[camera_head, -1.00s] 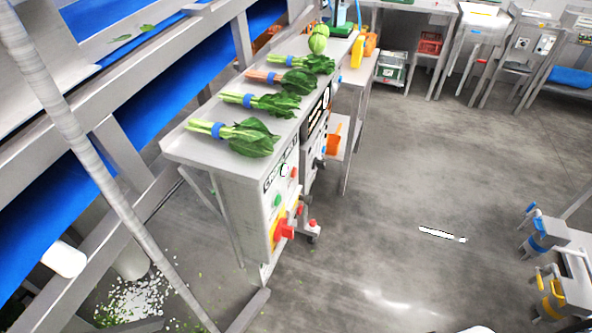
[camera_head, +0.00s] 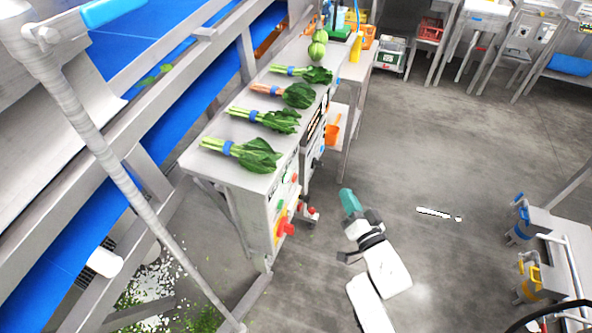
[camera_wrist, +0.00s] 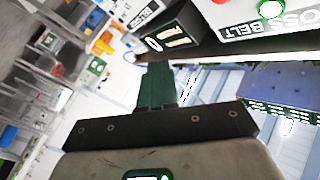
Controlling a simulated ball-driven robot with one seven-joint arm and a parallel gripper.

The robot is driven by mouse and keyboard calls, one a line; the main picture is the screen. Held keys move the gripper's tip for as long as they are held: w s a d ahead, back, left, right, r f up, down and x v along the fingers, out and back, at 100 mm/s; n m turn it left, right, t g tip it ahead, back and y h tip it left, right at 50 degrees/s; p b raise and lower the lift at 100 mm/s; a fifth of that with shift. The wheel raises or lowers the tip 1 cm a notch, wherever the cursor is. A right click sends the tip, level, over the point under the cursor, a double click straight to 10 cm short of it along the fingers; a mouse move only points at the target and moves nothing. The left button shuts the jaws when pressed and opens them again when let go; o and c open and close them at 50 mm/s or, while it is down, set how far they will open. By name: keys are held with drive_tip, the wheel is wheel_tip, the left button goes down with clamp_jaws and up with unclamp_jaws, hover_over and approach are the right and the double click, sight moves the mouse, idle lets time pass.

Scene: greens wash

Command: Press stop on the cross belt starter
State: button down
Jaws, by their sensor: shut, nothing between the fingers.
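The cross belt starter (camera_head: 268,222) is a grey panel on the near end of the bench. It has a green button (camera_head: 279,205), a small red button (camera_head: 294,178) and a red rotary handle (camera_head: 286,229) on yellow. In the wrist view its label (camera_wrist: 240,28) reads "OSS BELT", with a green button (camera_wrist: 271,8) beside it and a bit of red at the top edge. My gripper (camera_head: 349,199) has teal fingers, shut and empty, right of the panel and apart from it. The fingers also show in the wrist view (camera_wrist: 158,80).
Bunches of greens (camera_head: 255,154) lie on the bench top (camera_head: 205,163). A second panel with dark labels (camera_head: 316,125) is further along the bench. A blue belt (camera_head: 115,222) runs at left. A trolley (camera_head: 545,255) stands at right.

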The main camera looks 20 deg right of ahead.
sight(294, 178)
drive_tip(key=shift+w+a+r+t+y, duration=0.15)
drive_tip(key=shift+a+r+t+y, duration=0.15)
drive_tip(key=shift+a+r+y, duration=0.35)
drive_tip(key=w+a+b, duration=0.5)
drive_tip(key=a+b, duration=0.2)
drive_tip(key=b, duration=0.5)
drive_tip(key=shift+b, duration=0.3)
drive_tip(key=shift+w, duration=0.1)
drive_tip(key=shift+w+a+f+b, duration=0.1)
drive_tip(key=shift+w+a+b, duration=0.15)
drive_tip(key=shift+b, duration=0.65)
idle(1.1)
drive_tip(key=shift+a, duration=0.1)
